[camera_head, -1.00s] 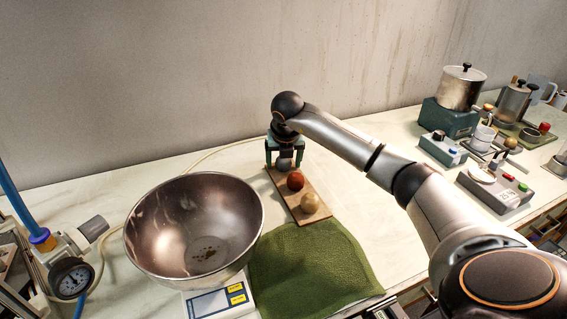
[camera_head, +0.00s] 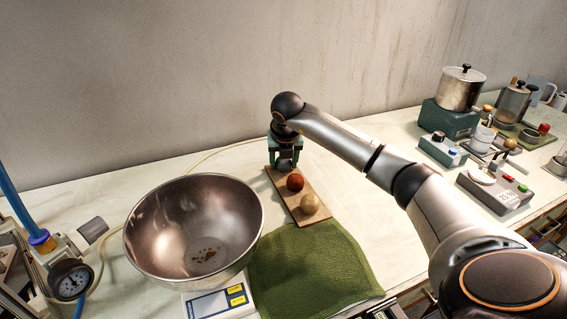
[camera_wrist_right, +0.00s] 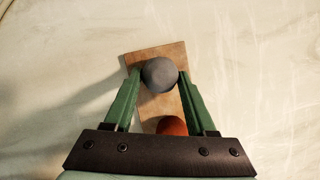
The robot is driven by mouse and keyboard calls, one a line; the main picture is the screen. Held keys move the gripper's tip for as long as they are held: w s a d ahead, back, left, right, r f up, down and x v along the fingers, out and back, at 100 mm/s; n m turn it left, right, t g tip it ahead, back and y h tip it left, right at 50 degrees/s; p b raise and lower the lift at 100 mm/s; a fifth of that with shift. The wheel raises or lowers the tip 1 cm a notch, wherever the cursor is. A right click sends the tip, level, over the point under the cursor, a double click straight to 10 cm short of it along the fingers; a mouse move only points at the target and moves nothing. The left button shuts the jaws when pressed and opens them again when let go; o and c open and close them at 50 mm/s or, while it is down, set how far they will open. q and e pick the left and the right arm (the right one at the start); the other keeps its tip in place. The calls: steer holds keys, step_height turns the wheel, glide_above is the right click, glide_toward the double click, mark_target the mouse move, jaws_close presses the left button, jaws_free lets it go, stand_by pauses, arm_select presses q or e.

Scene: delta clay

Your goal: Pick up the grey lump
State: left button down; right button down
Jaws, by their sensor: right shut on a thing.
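The grey lump (camera_wrist_right: 160,74) is a round ball between the green fingertips in the right wrist view, over the far end of a wooden board (camera_head: 317,203). My right gripper (camera_head: 285,165) is shut on it; the fingertips (camera_wrist_right: 159,78) touch it on both sides. In the head view the lump is mostly hidden by the fingers. I cannot tell whether it is clear of the board. A red-brown lump (camera_head: 295,182) and a tan lump (camera_head: 310,204) lie on the board nearer to me. The red-brown one also shows in the wrist view (camera_wrist_right: 172,126). My left gripper is not in view.
A large metal bowl (camera_head: 160,225) stands on a scale (camera_head: 210,304) left of the board. A green cloth (camera_head: 310,265) lies in front. Pots and devices, including a grey box (camera_head: 492,195), stand at the right. A pressure gauge (camera_head: 70,280) is at the left.

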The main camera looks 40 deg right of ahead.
step_height(320, 180, up, 3)
steer(key=s+a+r, duration=0.8)
steer(key=s+r, duration=0.2)
steer(key=s, duration=0.1)
steer(key=shift+a, duration=0.3)
steer(key=shift+s, duration=0.15)
